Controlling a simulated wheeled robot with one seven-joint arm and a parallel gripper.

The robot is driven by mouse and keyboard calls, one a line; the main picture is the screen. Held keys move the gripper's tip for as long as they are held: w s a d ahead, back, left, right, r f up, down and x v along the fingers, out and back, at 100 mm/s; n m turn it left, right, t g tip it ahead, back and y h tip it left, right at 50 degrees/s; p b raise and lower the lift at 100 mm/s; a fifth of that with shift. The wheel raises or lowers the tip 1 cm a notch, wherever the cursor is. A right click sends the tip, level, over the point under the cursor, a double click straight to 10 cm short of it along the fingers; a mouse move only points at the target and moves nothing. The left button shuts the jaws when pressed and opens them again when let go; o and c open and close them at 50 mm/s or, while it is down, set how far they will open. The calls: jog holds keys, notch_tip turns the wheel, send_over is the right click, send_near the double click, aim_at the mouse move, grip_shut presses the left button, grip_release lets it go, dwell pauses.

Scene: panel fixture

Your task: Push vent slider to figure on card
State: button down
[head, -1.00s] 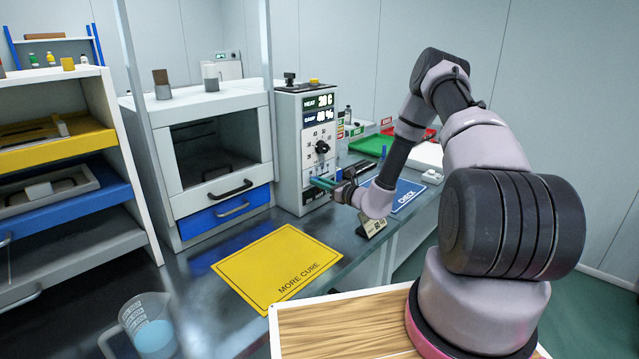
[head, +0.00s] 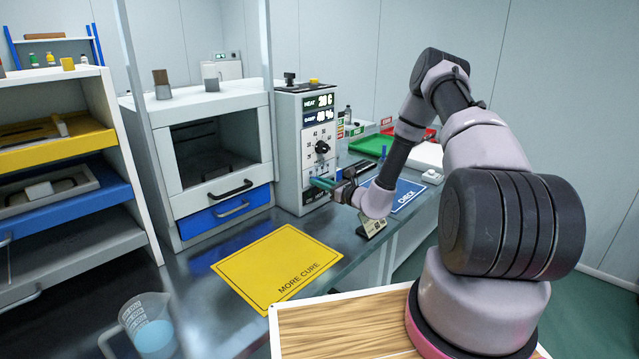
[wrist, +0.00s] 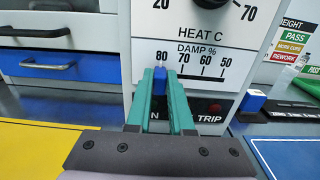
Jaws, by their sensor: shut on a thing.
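The vent slider (wrist: 160,79) is a blue knob on the white control panel (wrist: 205,35). It sits at the 80 end of the DAMP % scale, where the marks run 80, 70, 60, 50 from left to right. My gripper (wrist: 160,74) has teal fingers on either side of the knob and is shut on it; in the head view my gripper (head: 318,184) is at the panel's lower front. The card (head: 376,226) stands tilted on the bench below my wrist; its figure is too small to read.
A HEAT C dial (head: 322,147) is above the slider, and a red light by TRIP (wrist: 214,107) is below right. A yellow MORE CURE mat (head: 265,262) and a blue CHECK mat (head: 405,196) lie on the bench. A beaker (head: 150,330) stands at front left.

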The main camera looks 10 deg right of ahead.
aim_at(322, 173)
jog(key=w+d, duration=0.2)
jog(key=d, duration=0.1)
jog(key=w+d, duration=0.1)
jog(key=d, duration=0.1)
jog(key=shift+w, duration=0.25)
jog(key=c, duration=0.8)
grip_release()
jog(key=v, duration=1)
jog(key=shift+s+d, duration=0.2)
jog(key=shift+s, duration=0.15)
